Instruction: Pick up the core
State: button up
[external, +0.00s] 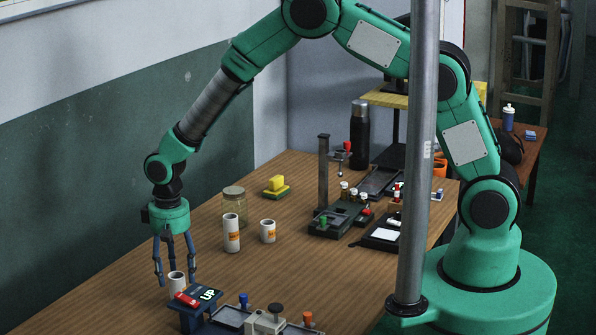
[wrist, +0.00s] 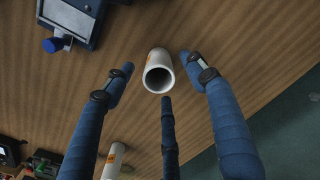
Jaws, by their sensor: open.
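My gripper (external: 175,270) has several blue fingers pointing down, spread open above and around this core. In the wrist view the core (wrist: 158,57) shows its open end between the spread fingertips, with gaps on both sides. Two other white cores with orange labels, a taller one (external: 231,236) and a shorter one (external: 268,232), stand further back. One labelled core also shows in the wrist view (wrist: 113,158).
Small trays and knobbed fittings (external: 265,322) line the near edge. A glass jar (external: 234,200), yellow sponge (external: 276,185) and black flask (external: 360,135) stand further back. The table's left side is bare.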

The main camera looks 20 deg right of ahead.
aim_at(172, 287)
jog(key=shift+f+b, duration=0.3)
jog(key=shift+f, duration=1.5)
jog(key=shift+c, duration=0.3)
jog(key=c, duration=1.2)
